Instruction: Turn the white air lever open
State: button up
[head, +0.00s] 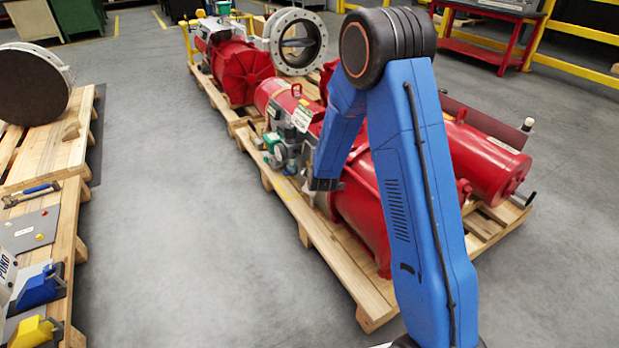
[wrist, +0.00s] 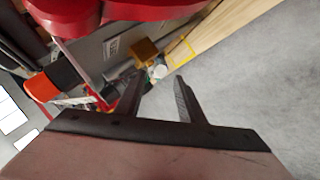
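My gripper (wrist: 159,84) is open in the wrist view, with two dark fingers spread apart and nothing held. A small whitish part (wrist: 158,71) shows just beyond the gap between the fingertips; I cannot tell whether it is the white air lever. A brass-coloured block (wrist: 145,48) sits behind it. In the head view, the red actuator (head: 362,205) lies on a pallet, with grey valve fittings (head: 292,152) and a green part (head: 272,140) at its left end. My blue arm reaches down beside these fittings; its fingers and the lever are not clear there.
The wooden pallet (head: 345,270) bears red cylinders, one (head: 488,165) to the right. Another red actuator (head: 240,70) and a flanged ring (head: 298,42) stand behind. A second pallet (head: 60,205) with tools is at left. The grey floor (head: 175,190) between is clear.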

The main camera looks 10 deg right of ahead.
jog(key=v, duration=1)
jog(key=shift+s+r, duration=0.15)
